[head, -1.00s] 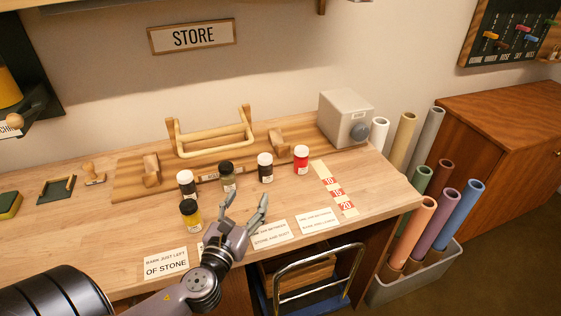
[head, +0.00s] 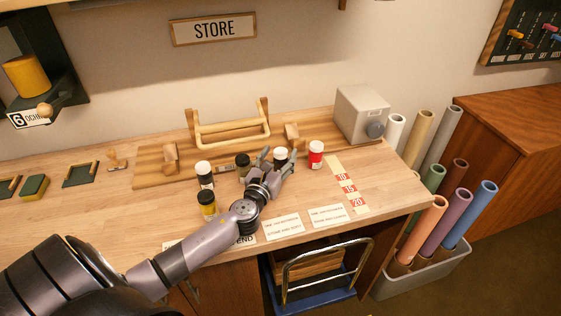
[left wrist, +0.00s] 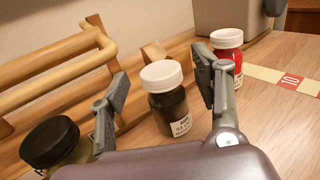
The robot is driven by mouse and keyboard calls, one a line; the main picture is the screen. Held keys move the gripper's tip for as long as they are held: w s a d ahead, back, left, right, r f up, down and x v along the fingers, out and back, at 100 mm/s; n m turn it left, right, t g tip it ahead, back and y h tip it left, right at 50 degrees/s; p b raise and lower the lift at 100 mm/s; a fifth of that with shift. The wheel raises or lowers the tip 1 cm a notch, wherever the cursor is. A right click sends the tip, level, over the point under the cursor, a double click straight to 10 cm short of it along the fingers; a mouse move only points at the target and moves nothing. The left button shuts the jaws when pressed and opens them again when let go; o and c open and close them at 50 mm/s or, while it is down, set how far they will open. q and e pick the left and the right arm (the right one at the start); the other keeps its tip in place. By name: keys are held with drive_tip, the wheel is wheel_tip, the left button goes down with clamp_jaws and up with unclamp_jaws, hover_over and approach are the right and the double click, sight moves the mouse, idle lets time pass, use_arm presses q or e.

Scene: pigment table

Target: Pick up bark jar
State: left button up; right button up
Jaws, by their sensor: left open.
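A dark brown jar with a white lid, probably the bark jar (left wrist: 172,105), stands upright on the table in the left wrist view; its label is too small to read surely. In the head view my left gripper partly hides this jar (head: 281,153). My left gripper (head: 279,161) is open, with a finger on each side of the jar. In the left wrist view the open fingers (left wrist: 160,78) flank the jar, and a gap shows on its left side. Whether the right finger touches it I cannot tell. My right gripper is not in view.
A red jar (head: 316,154) stands close on the right. A black-lidded jar (head: 242,162), a white-lidded dark jar (head: 205,175) and a yellow jar (head: 207,206) stand on the left. A wooden rack (head: 230,133) and grey box (head: 361,112) are behind. Label cards (head: 327,216) lie in front.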

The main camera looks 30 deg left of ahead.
use_arm(q)
drive_tip(key=shift+x, duration=0.85)
drive_tip(key=shift+d, duration=0.1)
drive_tip(key=shift+c, duration=0.3)
drive_tip(key=c, duration=1.3)
drive_tip(key=shift+c, duration=0.2)
